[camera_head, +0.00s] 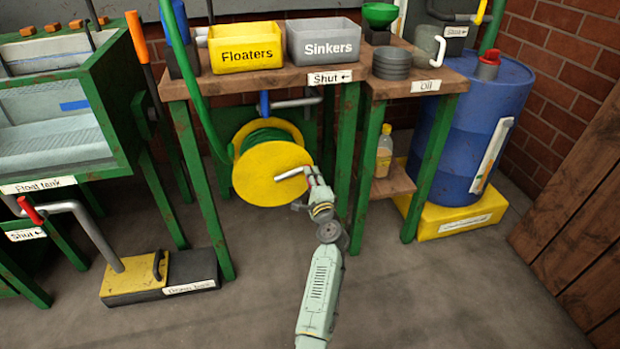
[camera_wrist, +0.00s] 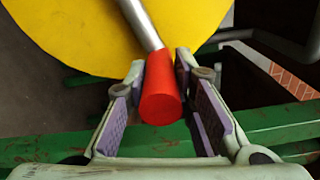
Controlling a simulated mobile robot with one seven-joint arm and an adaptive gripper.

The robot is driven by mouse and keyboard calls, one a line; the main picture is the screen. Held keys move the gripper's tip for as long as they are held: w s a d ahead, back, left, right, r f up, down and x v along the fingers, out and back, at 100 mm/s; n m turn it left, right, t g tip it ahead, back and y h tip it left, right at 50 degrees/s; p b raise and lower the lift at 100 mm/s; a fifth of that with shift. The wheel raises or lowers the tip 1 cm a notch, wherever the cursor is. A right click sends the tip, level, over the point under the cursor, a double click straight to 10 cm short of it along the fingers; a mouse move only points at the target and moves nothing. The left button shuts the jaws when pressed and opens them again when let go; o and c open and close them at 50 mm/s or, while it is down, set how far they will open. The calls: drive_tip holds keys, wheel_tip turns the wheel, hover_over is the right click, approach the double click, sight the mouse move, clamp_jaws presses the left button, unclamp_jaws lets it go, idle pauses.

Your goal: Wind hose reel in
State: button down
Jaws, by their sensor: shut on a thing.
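The hose reel (camera_head: 262,185) has a yellow disc facing me and dark green hose wound behind it, under the wooden bench. Its grey metal crank (camera_head: 292,173) runs from the disc toward my gripper (camera_head: 316,181). In the wrist view the crank's red handle (camera_wrist: 161,95) sits between the two purple-padded fingers of my gripper (camera_wrist: 161,68), shut on it. The yellow disc (camera_wrist: 80,35) fills the upper part of that view. In the camera_head view the handle is mostly hidden by the fingers.
A green hose (camera_head: 187,75) hangs at the bench's left. Green bench legs (camera_head: 365,175) stand close right of my gripper. The yellow Floaters bin (camera_head: 240,62) and grey Sinkers bin (camera_head: 325,57) stand above. A blue barrel (camera_head: 455,135) is at right. The front floor is clear.

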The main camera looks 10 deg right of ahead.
drive_tip(key=shift+f, duration=0.1)
idle(0.3)
drive_tip(key=c, duration=1.4)
unclamp_jaws()
drive_tip(key=shift+o, duration=0.2)
wheel_tip(320, 180, up, 10)
